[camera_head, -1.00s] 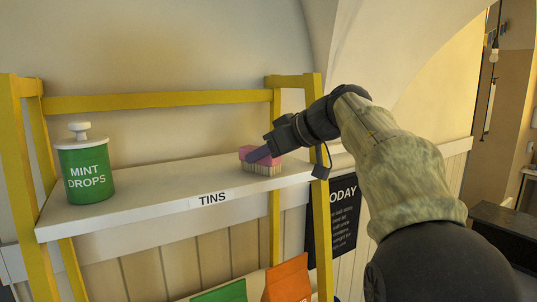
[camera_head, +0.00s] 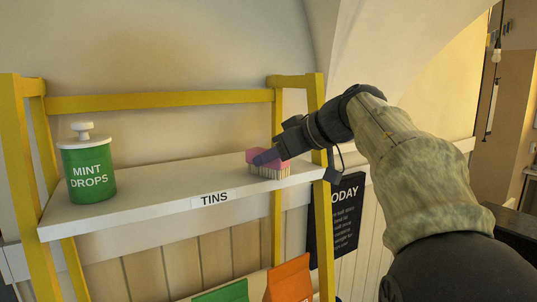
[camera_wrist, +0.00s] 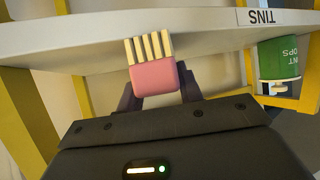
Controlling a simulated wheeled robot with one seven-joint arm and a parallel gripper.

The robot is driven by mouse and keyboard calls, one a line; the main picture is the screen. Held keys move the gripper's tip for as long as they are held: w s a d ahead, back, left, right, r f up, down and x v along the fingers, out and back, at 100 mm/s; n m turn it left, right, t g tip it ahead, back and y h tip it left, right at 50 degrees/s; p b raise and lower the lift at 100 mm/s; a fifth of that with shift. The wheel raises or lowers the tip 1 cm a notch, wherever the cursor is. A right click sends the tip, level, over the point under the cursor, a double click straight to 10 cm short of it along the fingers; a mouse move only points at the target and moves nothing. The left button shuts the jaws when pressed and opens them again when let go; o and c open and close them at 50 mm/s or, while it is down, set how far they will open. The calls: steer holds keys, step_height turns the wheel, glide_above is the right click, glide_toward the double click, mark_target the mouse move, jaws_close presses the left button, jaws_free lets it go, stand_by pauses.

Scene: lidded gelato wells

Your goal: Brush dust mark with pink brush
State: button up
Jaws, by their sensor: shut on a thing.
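The pink brush (camera_head: 265,158) has a pink body and pale bristles that point down at the white shelf (camera_head: 150,198). My gripper (camera_head: 266,157) is shut on its pink body, near the right end of the shelf. In the wrist view the brush (camera_wrist: 154,78) sits between the two dark fingers of my gripper (camera_wrist: 160,94), its bristles toward the shelf. The bristles appear at or just above the shelf top; I cannot tell if they touch. No dust mark is visible; the brush or my gripper may hide it.
A green mint drops tin (camera_head: 88,170) with a white lid stands at the shelf's left end. Yellow posts (camera_head: 318,140) frame the shelf. A dark sign (camera_head: 335,225) hangs at right. Orange (camera_head: 289,281) and green (camera_head: 222,293) bags sit below. The shelf's middle is clear.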

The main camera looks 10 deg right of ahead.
steer(key=shift+w, duration=0.1)
steer(key=shift+w+a, duration=0.25)
steer(key=shift+w, duration=0.5)
steer(key=shift+w+a, duration=0.25)
steer(key=shift+w, duration=0.45)
steer(key=shift+s, duration=0.15)
steer(key=shift+s+d, duration=0.2)
steer(key=shift+s, duration=0.35)
steer(key=shift+s+d, duration=0.2)
steer(key=shift+s, duration=0.35)
steer(key=shift+s+f, duration=0.15)
steer(key=shift+s, duration=0.1)
steer(key=shift+r, duration=0.65)
